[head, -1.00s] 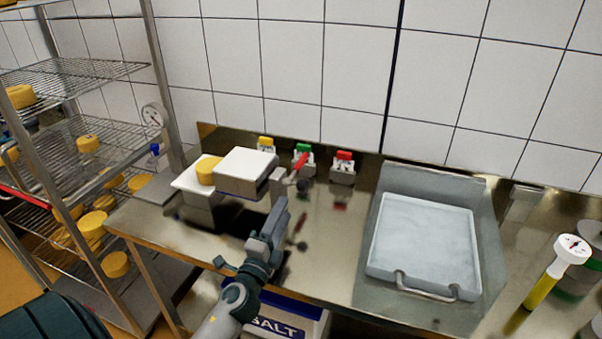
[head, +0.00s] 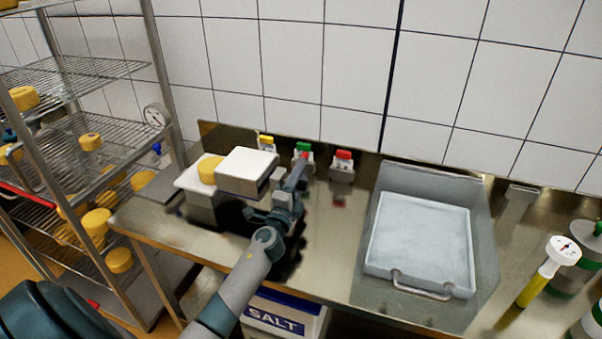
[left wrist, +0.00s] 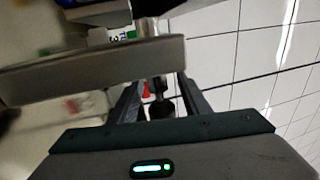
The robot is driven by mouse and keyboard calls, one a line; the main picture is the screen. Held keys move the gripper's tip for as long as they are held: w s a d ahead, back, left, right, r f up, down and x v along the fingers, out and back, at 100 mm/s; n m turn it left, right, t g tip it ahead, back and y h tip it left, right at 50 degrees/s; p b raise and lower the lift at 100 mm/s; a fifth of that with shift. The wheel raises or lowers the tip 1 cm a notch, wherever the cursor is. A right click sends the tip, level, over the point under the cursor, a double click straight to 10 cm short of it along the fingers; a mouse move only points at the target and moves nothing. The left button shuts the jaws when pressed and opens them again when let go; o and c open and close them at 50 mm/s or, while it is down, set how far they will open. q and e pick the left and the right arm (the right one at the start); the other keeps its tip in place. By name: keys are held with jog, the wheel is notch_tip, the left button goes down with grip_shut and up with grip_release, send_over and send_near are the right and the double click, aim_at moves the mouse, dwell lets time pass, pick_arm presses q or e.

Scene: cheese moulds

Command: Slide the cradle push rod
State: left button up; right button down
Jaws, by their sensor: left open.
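A cheese cradle with a white-topped block (head: 246,168) and a yellow cheese (head: 209,170) beside it stands on the steel bench at left centre. My left gripper (head: 295,178) is open, just right of the block, and hides the parts behind it. In the left wrist view my left gripper (left wrist: 158,98) has its two fingers apart. A short rod with a dark knob (left wrist: 161,107) shows between them, apparently the push rod; I cannot tell whether the fingers touch it. A metal plate (left wrist: 85,70) crosses the view close by. My right gripper is out of view.
Yellow, green and red-topped switch boxes (head: 342,166) stand along the back edge. A steel tray with a white slab (head: 420,240) is on the right, with a yellow gauge tube (head: 533,285) beyond it. A rack of cheeses (head: 90,142) stands left. A salt bin (head: 280,315) is below the bench.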

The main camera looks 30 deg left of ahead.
pick_arm(q)
jog(key=shift+w, duration=0.2)
grip_shut()
jog(key=w+d+b, duration=0.1)
jog(key=w+d, duration=0.1)
jog(key=d, duration=0.9)
jog(key=shift+w+d+b, duration=0.35)
jog(key=shift+c, duration=0.4)
grip_release()
jog(key=shift+d, duration=0.1)
jog(key=shift+o, duration=0.4)
jog(key=shift+d, duration=0.1)
